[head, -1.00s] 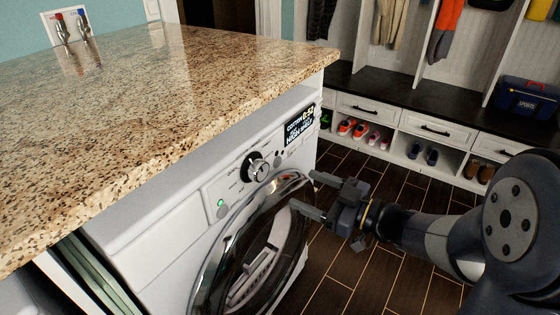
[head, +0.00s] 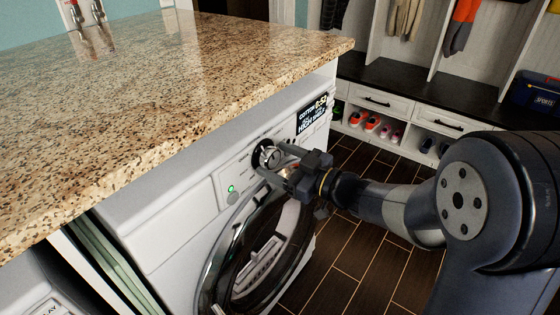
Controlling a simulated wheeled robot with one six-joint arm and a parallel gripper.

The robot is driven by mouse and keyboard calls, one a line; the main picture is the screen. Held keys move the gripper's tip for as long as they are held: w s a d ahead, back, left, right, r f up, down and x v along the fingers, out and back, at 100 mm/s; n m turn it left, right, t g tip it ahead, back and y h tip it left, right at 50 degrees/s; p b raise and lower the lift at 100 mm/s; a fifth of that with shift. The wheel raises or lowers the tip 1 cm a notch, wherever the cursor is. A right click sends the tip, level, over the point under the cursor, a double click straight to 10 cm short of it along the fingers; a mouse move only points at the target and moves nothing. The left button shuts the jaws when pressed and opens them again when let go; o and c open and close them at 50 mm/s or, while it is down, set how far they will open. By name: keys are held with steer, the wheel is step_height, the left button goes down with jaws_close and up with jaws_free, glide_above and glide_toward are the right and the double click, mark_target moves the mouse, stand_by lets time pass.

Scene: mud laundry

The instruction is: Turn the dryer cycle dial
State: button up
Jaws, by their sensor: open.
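The dryer (head: 165,235) is a white front-loader under the granite counter. Its cycle dial (head: 268,153) is a round silver knob with a dark ring on the front panel, left of the lit display (head: 312,114). My gripper (head: 270,160) is open, with its fingers at the dial, one near its upper side and one near its lower side. The fingers partly cover the dial, and I cannot tell whether they touch it. A green light (head: 231,188) glows left of the dial. The round glass door (head: 262,245) is below my gripper.
The granite counter (head: 170,85) overhangs the dryer's front panel closely above the dial. A bench with drawers (head: 390,104) and shoes (head: 372,123) stands at the back right. The dark wood floor (head: 345,245) is clear in front of the dryer.

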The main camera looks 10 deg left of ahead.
steer(key=c, duration=1)
steer(key=shift+m+p, duration=0.3)
steer(key=shift+p, duration=0.05)
steer(key=m+p, duration=0.2)
steer(key=p, duration=0.1)
steer(key=shift+r, duration=0.2)
steer(key=m+p, duration=0.4)
steer(key=m, duration=0.1)
steer(key=m+p, duration=0.3)
steer(key=m, duration=0.1)
steer(key=shift+f+m, duration=0.15)
steer(key=shift+m, duration=0.15)
steer(key=shift+f+m+t+p, duration=0.15)
steer(key=shift+m+p, duration=0.35)
steer(key=shift+m, duration=0.5)
steer(key=shift+m+t+p, duration=0.15)
steer(key=shift+m+p, duration=0.35)
steer(key=shift+m, duration=0.5)
